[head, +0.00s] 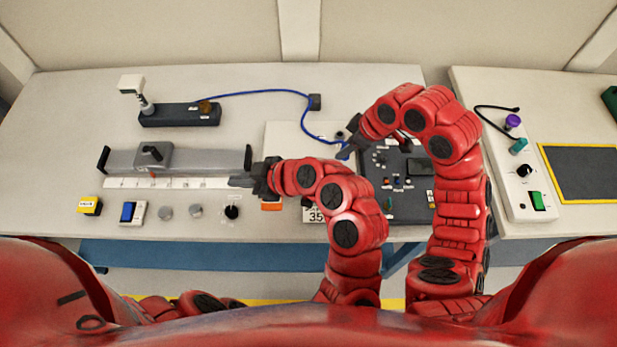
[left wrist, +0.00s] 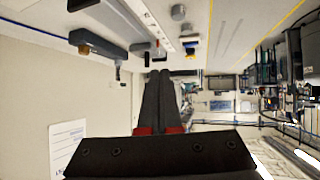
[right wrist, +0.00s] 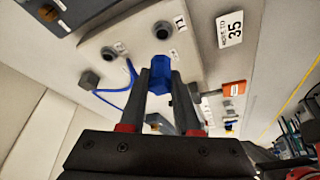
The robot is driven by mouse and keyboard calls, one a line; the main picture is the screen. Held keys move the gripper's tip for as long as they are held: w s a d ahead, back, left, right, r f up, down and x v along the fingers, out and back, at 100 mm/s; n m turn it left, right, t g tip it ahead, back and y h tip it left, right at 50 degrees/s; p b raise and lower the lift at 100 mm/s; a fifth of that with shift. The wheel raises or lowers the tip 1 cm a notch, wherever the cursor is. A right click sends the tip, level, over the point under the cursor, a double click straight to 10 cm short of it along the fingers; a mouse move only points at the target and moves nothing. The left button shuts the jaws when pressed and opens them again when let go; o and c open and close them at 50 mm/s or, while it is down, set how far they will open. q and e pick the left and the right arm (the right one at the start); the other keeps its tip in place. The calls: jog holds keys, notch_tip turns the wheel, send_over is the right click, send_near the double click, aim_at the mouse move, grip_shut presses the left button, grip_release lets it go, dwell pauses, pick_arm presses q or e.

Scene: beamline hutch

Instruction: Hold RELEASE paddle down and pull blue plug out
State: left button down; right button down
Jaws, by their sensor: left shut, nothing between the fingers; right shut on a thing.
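The blue plug (right wrist: 160,68) is between the fingertips of my right gripper (right wrist: 160,72) in the right wrist view, and the fingers are shut on it. It lies over the pale panel (right wrist: 135,40); I cannot tell whether it is seated in a socket. In the head view my right gripper (head: 350,146) is at that panel, partly hidden by its arm. My left gripper (head: 248,180) is shut and empty, left of the panel near the rail unit; its closed fingers (left wrist: 162,78) show in the left wrist view. An orange-red part (right wrist: 235,88), possibly the RELEASE paddle, also shows in the head view (head: 271,206).
A blue cable (head: 275,91) runs from the dark box (head: 180,114) through a grey block (head: 314,102) to the panel. Two dark round sockets (right wrist: 163,30) show on the panel. A rail unit (head: 205,160) stands left; a black control board (head: 405,190) lies right, behind my right arm.

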pick_arm(q)
jog(key=s+a+r+n+g+y, duration=0.35)
jog(key=a+r+n+y, duration=0.4)
jog(key=a, duration=0.25)
jog(key=s+r+n+g+y, duration=0.4)
jog(key=s+r+n+y, duration=0.1)
jog(key=r+n+y, duration=0.3)
jog(key=shift+a+r+n, duration=0.2)
jog(key=shift+n, duration=0.55)
